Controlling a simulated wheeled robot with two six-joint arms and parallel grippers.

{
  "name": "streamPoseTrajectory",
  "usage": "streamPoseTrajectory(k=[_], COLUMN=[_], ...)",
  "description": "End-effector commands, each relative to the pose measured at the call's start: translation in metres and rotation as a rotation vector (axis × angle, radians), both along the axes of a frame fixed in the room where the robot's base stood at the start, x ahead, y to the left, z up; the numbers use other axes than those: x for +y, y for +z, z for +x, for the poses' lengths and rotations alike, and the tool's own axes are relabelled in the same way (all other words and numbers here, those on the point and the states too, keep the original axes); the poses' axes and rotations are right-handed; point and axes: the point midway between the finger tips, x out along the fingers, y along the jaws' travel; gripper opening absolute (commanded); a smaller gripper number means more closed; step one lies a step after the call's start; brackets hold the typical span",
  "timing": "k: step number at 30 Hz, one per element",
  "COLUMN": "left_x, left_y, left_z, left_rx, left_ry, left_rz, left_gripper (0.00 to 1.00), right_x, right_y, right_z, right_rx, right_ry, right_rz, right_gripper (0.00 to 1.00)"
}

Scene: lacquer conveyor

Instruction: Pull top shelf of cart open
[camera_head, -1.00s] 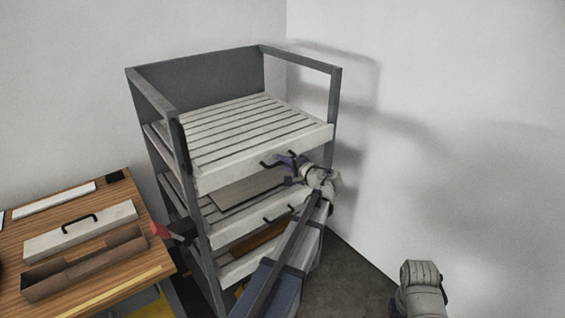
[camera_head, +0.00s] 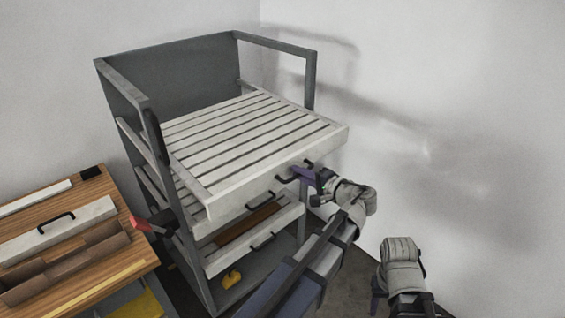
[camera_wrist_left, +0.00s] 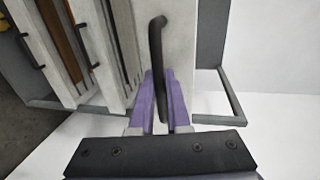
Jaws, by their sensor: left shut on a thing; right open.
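The grey cart (camera_head: 185,80) stands against the wall in the head view. Its top shelf (camera_head: 228,187), white and slatted, sticks out past the front posts. A black bar handle (camera_head: 283,180) is on its front panel. My left gripper (camera_head: 300,172) is shut on that handle. In the left wrist view, the purple fingers (camera_wrist_left: 160,80) close on both sides of the handle (camera_wrist_left: 156,45), whose upper end shows above them. My right gripper (camera_head: 378,287) is low at the right, away from the cart, with its fingers only partly visible.
A lower shelf (camera_head: 285,222) with its own black handle (camera_head: 263,241) sits under the top one. A wooden table (camera_head: 95,268) with a handled white panel (camera_head: 50,238) and brown tray stands at the left.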

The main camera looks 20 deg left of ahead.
Motion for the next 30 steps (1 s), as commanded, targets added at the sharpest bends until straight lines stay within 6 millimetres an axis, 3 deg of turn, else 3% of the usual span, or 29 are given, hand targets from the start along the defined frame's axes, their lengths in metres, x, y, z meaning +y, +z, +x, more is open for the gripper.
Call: streamPoseTrajectory(k=[3,9,24,25,27,30], left_x=[-0.023,-0.045,-0.052,-0.052,-0.052,-0.052], left_y=[-0.001,-0.001,-0.001,-0.001,0.0,0.0], left_z=[-0.01,-0.019,-0.022,-0.022,-0.022,-0.021], left_rx=[0.0,0.001,0.001,0.001,0.001,0.001], left_ry=[-0.002,0.0,0.002,0.002,0.001,0.001], left_rz=[-0.002,-0.002,-0.002,-0.002,-0.001,-0.001], left_gripper=[0.0,0.0,0.0,0.17,0.25,0.27], right_x=[0.0,0.0,0.0,0.0,0.0,0.0], right_y=[0.0,0.0,0.0,0.0,0.0,0.0], right_z=[0.0,0.0,0.0,0.0,0.0,0.0], right_rx=[0.0,0.0,0.0,0.0,0.0,0.0], right_ry=[0.0,0.0,0.0,0.0,0.0,0.0], right_rz=[0.0,0.0,0.0,0.0,0.0,0.0], right_gripper=[0.5,0.5,0.5,0.5,0.5,0.5])
